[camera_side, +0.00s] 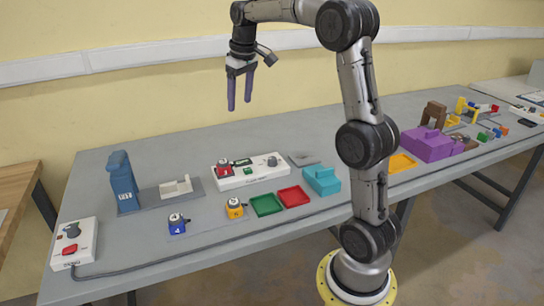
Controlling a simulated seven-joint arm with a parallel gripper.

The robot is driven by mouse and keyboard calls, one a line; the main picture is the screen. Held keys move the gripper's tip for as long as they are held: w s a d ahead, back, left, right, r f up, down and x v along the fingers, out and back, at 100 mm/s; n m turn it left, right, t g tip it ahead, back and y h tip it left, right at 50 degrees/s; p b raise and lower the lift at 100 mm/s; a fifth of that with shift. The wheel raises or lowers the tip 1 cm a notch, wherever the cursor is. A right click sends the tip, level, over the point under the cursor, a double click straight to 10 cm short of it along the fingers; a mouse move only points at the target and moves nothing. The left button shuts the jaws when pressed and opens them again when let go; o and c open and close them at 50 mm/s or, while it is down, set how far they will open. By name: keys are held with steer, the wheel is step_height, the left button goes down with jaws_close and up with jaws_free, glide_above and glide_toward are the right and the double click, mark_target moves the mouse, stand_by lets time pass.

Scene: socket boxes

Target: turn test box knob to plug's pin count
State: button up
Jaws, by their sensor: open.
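A white box that looks like the test box (238,182) lies mid-table. It has a grey knob (272,161) at its right end, a green button (248,171) and a small dark display. A red plug (223,169) sits at its left end; its pins are hidden and cannot be counted. The knob's setting is too small to read. My gripper (239,107) is open and empty, pointing down, high above the table and well apart from the box.
A blue plug (177,225) and a yellow plug (235,208) stand in front. Green (267,204) and red trays (304,196) and a teal block (323,182) lie right. A blue press (123,183) and another white control box (74,243) stand left. A purple block (428,146) is farther right.

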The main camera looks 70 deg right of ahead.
steer(key=d+f+m+g, duration=0.1)
steer(key=d+f+m, duration=0.1)
steer(key=d+f, duration=0.55)
steer(key=m+g+y, duration=0.1)
glide_toward(272, 158)
step_height(272, 158, down, 9)
steer(key=shift+d+r, duration=0.1)
jaws_close()
